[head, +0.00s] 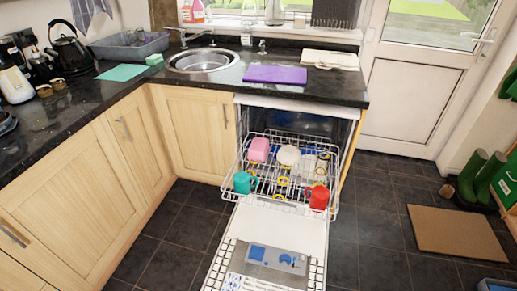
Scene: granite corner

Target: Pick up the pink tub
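The pink tub (259,149) sits in the pulled-out upper rack (262,202) of the open dishwasher, at the rack's back left. A white round dish (289,155) is just to its right in the same rack. A teal cup (242,182) stands at the rack's front left and a red cup (319,197) at its front right. My gripper does not show in the head view, so its place relative to the tub cannot be told.
The dishwasher door (250,235) lies folded down over the floor in front. A black granite counter (215,87) with a sink (203,60) runs behind. Green boots (480,178) and a brown mat (455,231) are at right. Dark floor tiles (370,215) are clear between.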

